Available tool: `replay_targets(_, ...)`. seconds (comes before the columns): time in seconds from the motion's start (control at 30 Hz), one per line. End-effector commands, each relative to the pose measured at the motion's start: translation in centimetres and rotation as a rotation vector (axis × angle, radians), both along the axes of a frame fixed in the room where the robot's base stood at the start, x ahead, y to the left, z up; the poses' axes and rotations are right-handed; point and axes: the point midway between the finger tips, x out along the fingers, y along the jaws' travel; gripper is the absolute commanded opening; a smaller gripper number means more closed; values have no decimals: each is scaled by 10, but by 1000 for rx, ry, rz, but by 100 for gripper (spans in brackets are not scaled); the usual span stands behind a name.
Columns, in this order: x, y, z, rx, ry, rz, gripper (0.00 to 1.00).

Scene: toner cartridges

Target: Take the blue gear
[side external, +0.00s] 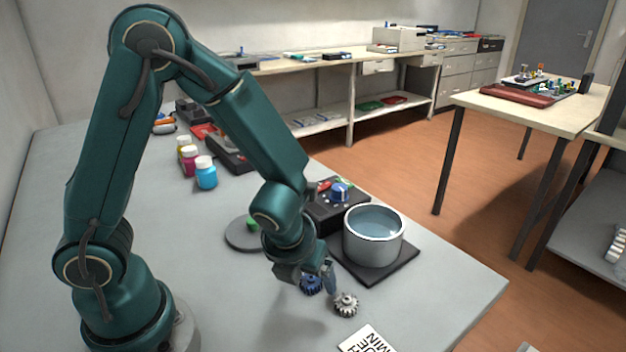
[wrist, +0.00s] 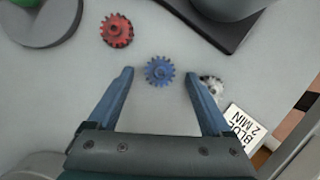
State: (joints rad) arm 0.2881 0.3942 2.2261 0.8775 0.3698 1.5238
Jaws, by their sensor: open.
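The blue gear (side external: 311,284) lies flat on the grey table, partly hidden by my gripper in the side view. In the wrist view the blue gear (wrist: 159,71) sits between and slightly beyond the tips of my gripper (wrist: 160,75), touching neither finger. My gripper (side external: 315,274) is open and empty, low over the table beside the gear. A white-grey gear (side external: 346,304) lies just right of the blue one; in the wrist view it (wrist: 212,86) is partly behind the right finger. A red gear (wrist: 117,31) lies to the upper left in the wrist view.
A metal pot of liquid (side external: 374,236) stands on a dark plate (side external: 385,273) close behind the gripper. A round grey disc with a green knob (side external: 252,224) is to the left. A card reading "BLUE 2 MIN" (wrist: 247,126) lies near the table's edge. Several colored bottles (side external: 205,172) stand farther back.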

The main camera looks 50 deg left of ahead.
Motion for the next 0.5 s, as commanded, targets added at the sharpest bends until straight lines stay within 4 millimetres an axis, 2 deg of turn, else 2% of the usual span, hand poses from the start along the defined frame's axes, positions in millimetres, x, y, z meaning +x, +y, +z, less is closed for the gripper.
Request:
replay_targets(0.3, 1, 1, -2, 0, 0, 0, 84)
replay_targets(0.37, 1, 1, -2, 0, 0, 0, 64)
replay_targets(0.5, 1, 0, -2, 0, 0, 0, 11)
